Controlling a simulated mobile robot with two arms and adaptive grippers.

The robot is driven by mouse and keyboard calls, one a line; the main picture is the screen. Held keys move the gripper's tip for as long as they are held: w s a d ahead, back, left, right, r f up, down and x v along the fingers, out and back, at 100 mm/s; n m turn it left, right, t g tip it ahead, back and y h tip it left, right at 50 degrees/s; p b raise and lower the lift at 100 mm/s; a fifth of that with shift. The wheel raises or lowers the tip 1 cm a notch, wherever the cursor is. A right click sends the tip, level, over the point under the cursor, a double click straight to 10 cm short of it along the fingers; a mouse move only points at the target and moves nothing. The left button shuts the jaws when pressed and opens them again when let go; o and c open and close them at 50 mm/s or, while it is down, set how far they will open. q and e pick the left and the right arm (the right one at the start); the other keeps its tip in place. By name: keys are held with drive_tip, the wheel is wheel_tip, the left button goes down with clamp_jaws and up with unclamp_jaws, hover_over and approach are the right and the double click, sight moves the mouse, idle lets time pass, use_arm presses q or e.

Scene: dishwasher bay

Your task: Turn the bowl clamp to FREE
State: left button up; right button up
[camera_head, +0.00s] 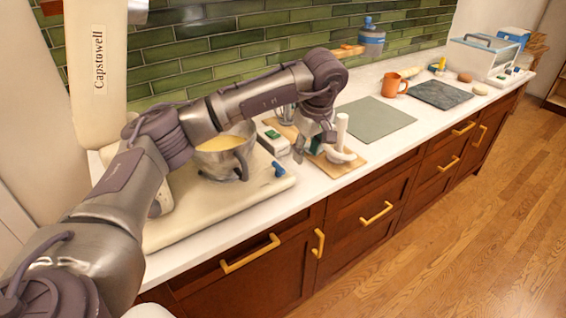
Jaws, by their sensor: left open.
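The cream mixer (98,70) marked "Capstowell" stands at the left of the counter, its base (215,212) reaching toward the front edge. A metal bowl (215,165) with pale yellow contents sits on the base, partly hidden by my left arm. A small blue lever or knob (279,169) sits at the base's right corner; it may be the bowl clamp, but no FREE marking is readable. My left gripper (312,156) is open, pointing down, to the right of the bowl and blue knob and apart from them. My right gripper is not in view.
A wooden board (338,169) with a white upright item (341,130) lies close beside the gripper. A white box with green and red marks (272,140) is behind the blue knob. A grey-green mat (375,120), orange mug (393,85) and dark slab (440,95) lie farther right.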

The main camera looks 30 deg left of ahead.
sight(279, 166)
use_arm(q)
drive_tip(key=a+r+y, duration=0.2)
drive_tip(key=a+r, duration=0.2)
drive_tip(key=p+x, duration=0.3)
drive_tip(key=x, duration=1)
drive_tip(key=shift+a+f, duration=0.15)
drive_tip(key=shift+f, duration=0.2)
clamp_jaws()
